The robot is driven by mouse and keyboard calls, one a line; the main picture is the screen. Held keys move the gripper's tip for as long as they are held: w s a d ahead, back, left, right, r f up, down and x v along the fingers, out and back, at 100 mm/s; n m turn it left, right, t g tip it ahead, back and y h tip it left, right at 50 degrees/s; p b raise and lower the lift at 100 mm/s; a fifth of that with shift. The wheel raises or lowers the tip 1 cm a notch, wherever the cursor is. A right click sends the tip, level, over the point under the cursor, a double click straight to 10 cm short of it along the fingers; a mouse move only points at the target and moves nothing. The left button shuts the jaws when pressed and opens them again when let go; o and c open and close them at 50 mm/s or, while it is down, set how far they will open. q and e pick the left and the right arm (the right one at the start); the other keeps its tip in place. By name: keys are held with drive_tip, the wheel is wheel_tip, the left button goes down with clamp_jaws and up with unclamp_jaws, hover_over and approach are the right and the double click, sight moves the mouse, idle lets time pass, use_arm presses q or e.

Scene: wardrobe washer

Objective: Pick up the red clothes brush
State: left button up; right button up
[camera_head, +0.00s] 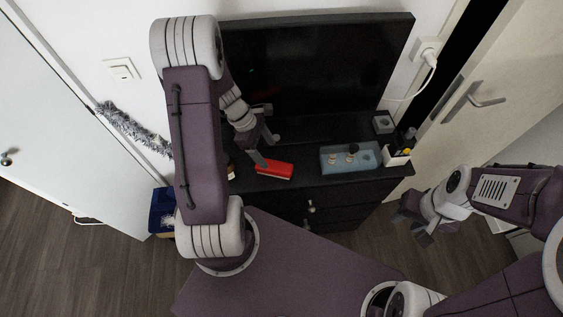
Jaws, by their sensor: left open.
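The red clothes brush (275,170) lies on the black cabinet top (307,184), near its front edge. Its red back faces up, with a pale strip along the lower side. My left gripper (268,151) is open and empty as far as I can see, just above and behind the brush's left end. One finger looks very near that end; I cannot tell whether it touches. My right gripper (418,230) hangs in front of the cabinet at the right, far from the brush, with its fingers apart.
A light blue tray (367,168) with small items stands right of the brush. A small white box (397,157) is at the cabinet's right end. A dark television (320,65) stands behind. A blue container (161,209) is on the floor at left, partly hidden by my arm.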

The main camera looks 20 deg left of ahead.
sight(273, 165)
use_arm(q)
drive_tip(key=shift+s+a+r, duration=0.1)
drive_tip(key=shift+s+a, duration=0.25)
drive_tip(key=shift+a, duration=0.05)
drive_tip(key=shift+s+f, duration=0.15)
drive_tip(key=shift+f, duration=0.25)
drive_tip(key=shift+w+d+f, duration=0.2)
drive_tip(key=shift+d+f, duration=0.25)
drive_tip(key=shift+f, duration=0.2)
drive_tip(key=shift+w+d+f, duration=0.2)
drive_tip(key=shift+d+f, duration=0.2)
drive_tip(key=shift+f, duration=0.2)
drive_tip(key=shift+w+d+f, duration=0.2)
drive_tip(key=shift+f, duration=0.05)
drive_tip(key=x, duration=0.3)
drive_tip(key=b+x, duration=0.1)
drive_tip(key=shift+s+a+f, duration=0.15)
drive_tip(key=shift+s+f, duration=0.1)
drive_tip(key=shift+f, duration=0.25)
drive_tip(key=shift+w+f, duration=0.1)
drive_tip(key=shift+w, duration=0.05)
use_arm(e)
drive_tip(key=shift+s+a+f, duration=0.1)
drive_tip(key=shift+f, duration=0.2)
drive_tip(key=shift+s, duration=0.15)
use_arm(q)
drive_tip(key=shift+f, duration=0.25)
use_arm(e)
drive_tip(key=shift+f, duration=0.3)
